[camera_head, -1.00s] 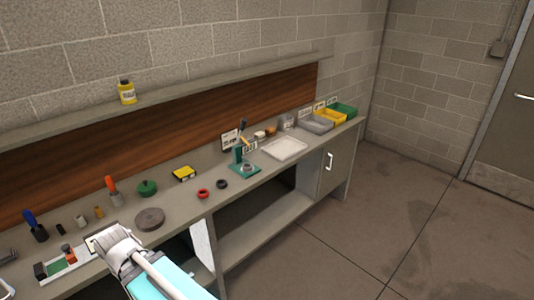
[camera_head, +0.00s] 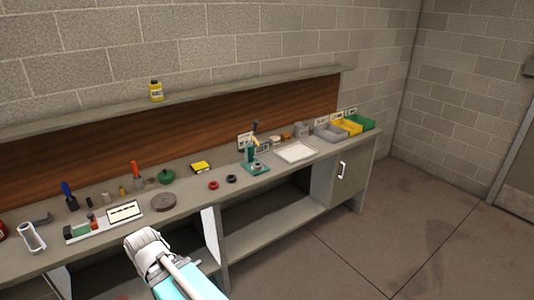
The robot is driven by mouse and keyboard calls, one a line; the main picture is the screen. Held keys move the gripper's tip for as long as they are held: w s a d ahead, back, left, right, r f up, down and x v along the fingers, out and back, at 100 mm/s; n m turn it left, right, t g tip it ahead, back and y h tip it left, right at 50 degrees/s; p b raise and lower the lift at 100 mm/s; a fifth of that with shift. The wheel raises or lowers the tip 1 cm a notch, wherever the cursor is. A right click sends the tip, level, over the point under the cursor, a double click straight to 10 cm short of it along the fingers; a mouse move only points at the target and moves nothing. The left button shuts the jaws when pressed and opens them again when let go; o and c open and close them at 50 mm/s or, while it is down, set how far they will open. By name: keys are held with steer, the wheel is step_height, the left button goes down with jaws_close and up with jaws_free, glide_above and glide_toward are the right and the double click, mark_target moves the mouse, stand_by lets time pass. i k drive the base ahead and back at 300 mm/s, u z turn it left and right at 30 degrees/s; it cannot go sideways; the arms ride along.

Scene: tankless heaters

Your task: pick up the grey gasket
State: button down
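A small dark grey ring (camera_head: 231,179) lies flat on the workbench (camera_head: 190,212), near its front edge; it looks most like the grey gasket, though it is too small to be sure. A red ring (camera_head: 213,185) lies just left of it. A green stand (camera_head: 255,168) to its right has a greyish round part (camera_head: 257,166) on its base, which I cannot make out clearly. My gripper (camera_head: 147,245) shows in front of the bench, at lower left, well away from the rings. Its fingers cannot be made out, and nothing is visibly held.
A flat grey-brown disc (camera_head: 163,202) and a white tray with small parts (camera_head: 85,229) lie left. A yellow box (camera_head: 201,167) and green round part (camera_head: 167,177) sit behind. A white tray (camera_head: 295,152) and coloured bins (camera_head: 347,127) stand right. Floor at right is clear.

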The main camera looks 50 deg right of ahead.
mark_target(257, 166)
steer(key=z, duration=1.45)
steer(key=i, duration=1)
steer(key=u, duration=0.05)
